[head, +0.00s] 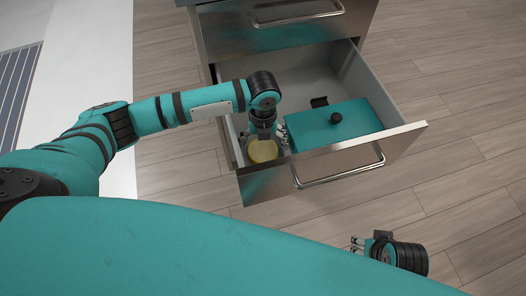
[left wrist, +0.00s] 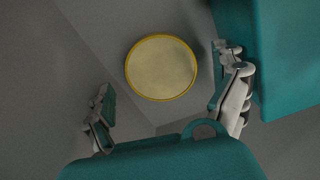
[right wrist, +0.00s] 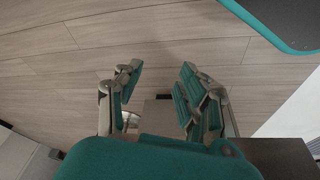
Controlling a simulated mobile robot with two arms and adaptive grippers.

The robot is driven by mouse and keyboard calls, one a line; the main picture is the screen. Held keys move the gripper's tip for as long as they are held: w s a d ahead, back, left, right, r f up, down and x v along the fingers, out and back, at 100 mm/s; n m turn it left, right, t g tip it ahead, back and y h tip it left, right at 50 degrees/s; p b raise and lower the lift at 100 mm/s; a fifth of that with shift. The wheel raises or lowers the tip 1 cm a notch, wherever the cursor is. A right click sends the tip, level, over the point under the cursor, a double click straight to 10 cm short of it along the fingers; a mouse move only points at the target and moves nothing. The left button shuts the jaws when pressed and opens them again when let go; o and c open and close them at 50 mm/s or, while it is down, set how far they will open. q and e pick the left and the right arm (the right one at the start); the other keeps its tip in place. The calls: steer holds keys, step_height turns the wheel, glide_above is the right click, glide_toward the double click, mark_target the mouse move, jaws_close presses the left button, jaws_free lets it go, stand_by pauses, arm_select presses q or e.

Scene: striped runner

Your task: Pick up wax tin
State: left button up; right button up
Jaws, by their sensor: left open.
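The wax tin (head: 262,151) is a round, yellow-rimmed tin with a pale top, lying inside the open drawer at its front left. It also shows in the left wrist view (left wrist: 161,67), close to the drawer's wall. My left gripper (head: 264,138) reaches down into the drawer over the tin. In the left wrist view its fingers (left wrist: 168,108) are spread wide and empty, with the tin beyond them and between their lines. My right gripper (head: 356,244) is low over the floor outside the drawer. In the right wrist view its fingers (right wrist: 155,95) are apart with nothing between them.
The metal-fronted drawer (head: 405,141) is pulled out below a closed one. A teal box with a black knob (head: 340,135) fills the drawer's right side, near my left gripper's right finger. A small black item (head: 319,102) lies behind it. Wooden floor (head: 440,90) surrounds the cabinet.

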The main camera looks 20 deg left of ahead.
mark_target(263, 148)
arm_select(q)
steer(key=shift+f+b, duration=0.3)
steer(key=shift+f, duration=1.2)
steer(key=c, duration=1)
steer(key=shift+c, duration=0.4)
arm_select(e)
steer(key=v, duration=0.3)
steer(key=shift+r, duration=0.3)
arm_select(q)
steer(key=shift+r, duration=0.2)
arm_select(e)
steer(key=shift+w, duration=0.1)
